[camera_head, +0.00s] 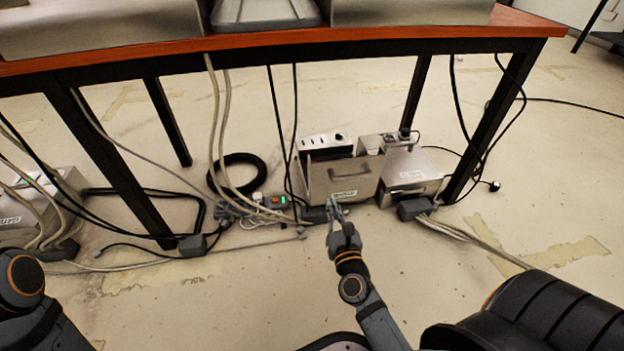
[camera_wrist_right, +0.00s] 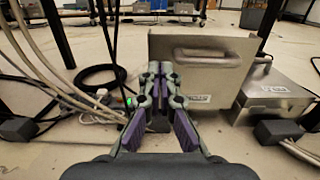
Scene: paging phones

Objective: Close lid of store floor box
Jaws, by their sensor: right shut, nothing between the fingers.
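A grey floor box stands open under the table. Its lid (camera_head: 343,181) is a flat panel with a slot handle and a small label, standing up and facing me. Behind it shows a white panel with sockets (camera_head: 322,144). The label is too small to read for certain. The lid also fills the middle right of the right wrist view (camera_wrist_right: 197,75). My right gripper (camera_head: 335,206) is shut and empty, in front of the lid's lower left part. In the wrist view its fingertips (camera_wrist_right: 160,70) are by the lid's left edge; I cannot tell whether they touch. My left gripper is out of view.
A second, closed-looking metal box (camera_head: 415,170) stands just right, with a dark cable connector (camera_head: 415,208) before it. Another grey box (camera_head: 40,205) is at far left. Cables and a power strip (camera_head: 270,203) lie left of the lid. The table edge (camera_head: 300,40) overhangs; front floor is clear.

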